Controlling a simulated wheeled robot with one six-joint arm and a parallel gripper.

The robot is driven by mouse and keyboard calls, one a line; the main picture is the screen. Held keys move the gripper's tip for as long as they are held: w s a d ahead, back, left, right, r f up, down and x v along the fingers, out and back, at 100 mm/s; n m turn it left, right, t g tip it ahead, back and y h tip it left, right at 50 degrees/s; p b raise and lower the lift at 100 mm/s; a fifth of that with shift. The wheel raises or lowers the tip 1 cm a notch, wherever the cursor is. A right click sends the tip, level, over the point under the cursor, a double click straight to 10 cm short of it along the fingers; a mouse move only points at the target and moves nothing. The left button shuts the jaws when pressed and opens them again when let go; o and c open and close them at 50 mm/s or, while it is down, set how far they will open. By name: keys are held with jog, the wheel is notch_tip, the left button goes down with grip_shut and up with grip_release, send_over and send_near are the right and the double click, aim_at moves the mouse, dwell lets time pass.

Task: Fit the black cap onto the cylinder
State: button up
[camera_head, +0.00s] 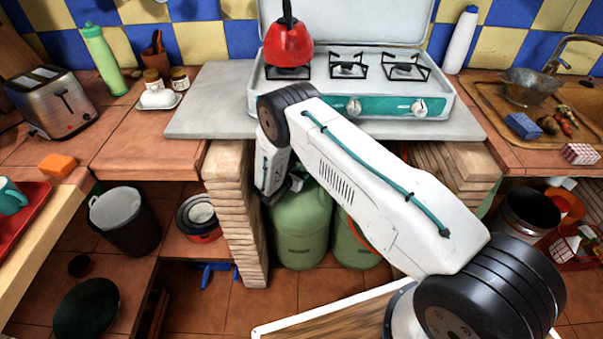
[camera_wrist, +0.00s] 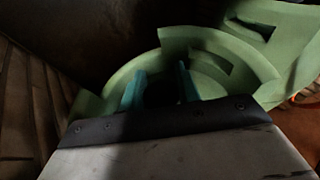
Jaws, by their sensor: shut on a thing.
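Two green gas cylinders stand under the stove counter, the left one (camera_head: 299,230) plain in the head view and the right one (camera_head: 349,244) partly behind my arm. In the wrist view, the left cylinder's green collar (camera_wrist: 215,43) curves around the far side of my gripper (camera_wrist: 161,82). Its teal fingers are shut on a small dark thing, the black cap (camera_wrist: 161,94), at the middle of the collar. The cap is in deep shadow, and I cannot tell whether it touches the cylinder's valve. In the head view my forearm hides most of the gripper.
A brick pillar (camera_head: 236,220) stands close left of the cylinders, another (camera_head: 462,165) to the right. The grey counter slab (camera_head: 215,105) with the stove (camera_head: 350,75) and red kettle (camera_head: 288,43) overhangs them.

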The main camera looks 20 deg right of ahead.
aim_at(300, 172)
jog(key=shift+s+a+f, duration=0.15)
jog(key=shift+s+f, duration=0.1)
jog(key=shift+f, duration=0.2)
jog(key=shift+s+a+f, duration=0.1)
jog(key=shift+s+f, duration=0.1)
jog(key=shift+f, duration=0.25)
dwell(0.6)
jog(key=shift+w+r, duration=0.1)
jog(key=shift+r, duration=0.15)
jog(key=shift+a+r, duration=0.1)
jog(key=shift+r, duration=0.4)
jog(key=shift+w+r, duration=0.15)
jog(key=shift+r, duration=0.35)
grip_shut()
jog(key=shift+d+r, duration=0.2)
jog(key=shift+r, duration=0.65)
jog(key=shift+r+n+y, duration=0.4)
jog(key=shift+r, duration=0.15)
jog(key=shift+w, duration=0.1)
jog(key=shift+f, duration=1.85)
jog(key=o, duration=1)
grip_release()
